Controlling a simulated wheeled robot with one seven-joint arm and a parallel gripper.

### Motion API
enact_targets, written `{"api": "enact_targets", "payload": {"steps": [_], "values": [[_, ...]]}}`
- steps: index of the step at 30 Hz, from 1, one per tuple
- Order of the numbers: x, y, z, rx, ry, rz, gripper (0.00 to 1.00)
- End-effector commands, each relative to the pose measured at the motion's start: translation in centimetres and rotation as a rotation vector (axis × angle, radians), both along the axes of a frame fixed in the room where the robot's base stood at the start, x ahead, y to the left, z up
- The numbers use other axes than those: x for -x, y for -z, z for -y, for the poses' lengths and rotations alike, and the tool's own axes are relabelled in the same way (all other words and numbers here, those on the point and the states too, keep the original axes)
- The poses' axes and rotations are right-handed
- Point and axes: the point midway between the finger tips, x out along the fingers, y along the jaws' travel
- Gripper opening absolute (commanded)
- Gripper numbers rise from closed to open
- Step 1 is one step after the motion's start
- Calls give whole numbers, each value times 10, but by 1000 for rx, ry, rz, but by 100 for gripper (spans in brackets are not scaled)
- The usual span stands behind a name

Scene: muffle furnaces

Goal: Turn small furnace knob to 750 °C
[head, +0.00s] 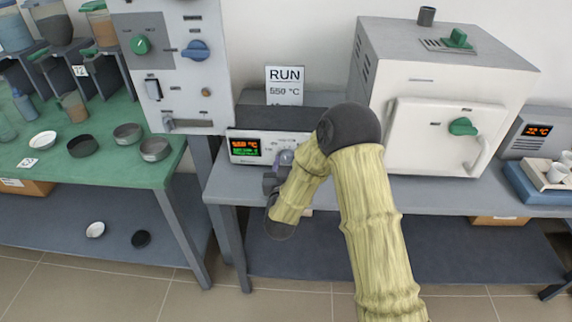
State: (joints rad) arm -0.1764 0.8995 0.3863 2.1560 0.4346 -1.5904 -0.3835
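A low white unit with a dark top (272,118) stands on the grey bench. Its front has a display (246,148) with orange and green figures too small to read surely. A small grey-blue knob (287,157) is on its front, right of the display. My gripper (277,172) is at this knob, partly overlapping it in the view. Whether the fingers touch or grip it cannot be told. The knob's pointer cannot be read. A sign (285,85) behind the unit says RUN and what looks like 550 °C.
A large white furnace (434,135) with green knobs stands right of my arm. Further right are a display box (530,131) reading about 22 °C and a tray (540,176) of white crucibles. A panel with a blue knob (196,50) and a green table (100,178) with dishes are left.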

Motion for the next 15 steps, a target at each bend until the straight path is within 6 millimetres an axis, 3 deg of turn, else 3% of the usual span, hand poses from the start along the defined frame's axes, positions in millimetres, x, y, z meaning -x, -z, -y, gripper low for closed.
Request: {"api": "enact_targets", "payload": {"steps": [15], "values": [[1, 3, 0, -79, 1, 2, 15]]}}
